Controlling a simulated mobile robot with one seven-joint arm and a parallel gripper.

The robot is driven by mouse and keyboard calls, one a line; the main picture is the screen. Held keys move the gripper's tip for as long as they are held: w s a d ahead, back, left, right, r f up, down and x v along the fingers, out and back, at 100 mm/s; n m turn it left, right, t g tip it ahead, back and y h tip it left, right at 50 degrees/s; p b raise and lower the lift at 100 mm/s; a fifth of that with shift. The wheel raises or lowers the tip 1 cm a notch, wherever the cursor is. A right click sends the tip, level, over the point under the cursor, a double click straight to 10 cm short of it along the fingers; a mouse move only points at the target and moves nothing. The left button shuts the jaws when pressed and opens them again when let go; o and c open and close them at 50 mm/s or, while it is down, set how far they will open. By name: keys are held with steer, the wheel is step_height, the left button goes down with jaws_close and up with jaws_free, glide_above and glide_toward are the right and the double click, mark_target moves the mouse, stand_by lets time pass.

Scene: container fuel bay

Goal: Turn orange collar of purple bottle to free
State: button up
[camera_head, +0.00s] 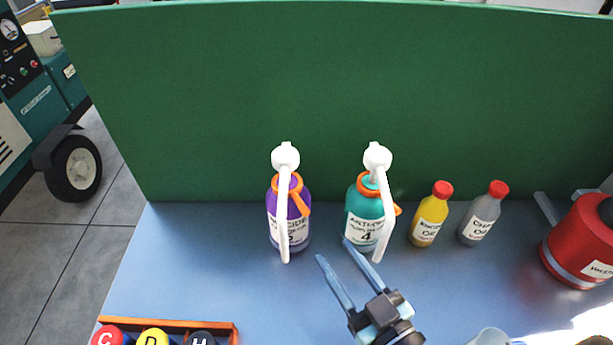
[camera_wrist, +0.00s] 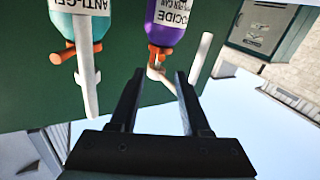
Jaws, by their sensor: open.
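The purple bottle (camera_head: 272,212) stands upright on the blue bench, with a white pump head and long white spout (camera_head: 284,225). Its orange collar (camera_head: 296,188) has a lever (camera_head: 301,205) pointing down to the right. In the wrist view, which is upside down, the purple bottle (camera_wrist: 176,28) is at upper centre, with its orange collar (camera_wrist: 158,52) just beyond the fingertips. My gripper (camera_head: 333,249) is open and empty, in front and to the right of the purple bottle. In the wrist view my gripper (camera_wrist: 160,73) has nothing between its fingers except background and part of the pump.
A teal bottle (camera_head: 352,218) with its own orange collar and white pump stands close on the right. Yellow (camera_head: 431,217) and grey (camera_head: 482,215) bottles and a red can (camera_head: 585,240) stand further right. A green panel (camera_head: 330,90) rises behind. Bench left of the purple bottle is clear.

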mark_target(308, 216)
steer(key=p+x, duration=0.1)
steer(key=x, duration=0.3)
steer(key=p+x, duration=0.1)
steer(key=x, duration=0.3)
steer(key=p+x, duration=0.2)
steer(key=x, duration=0.2)
steer(key=shift+a+r, duration=0.25)
steer(key=shift+r, duration=0.05)
jaws_close()
stand_by(0.9)
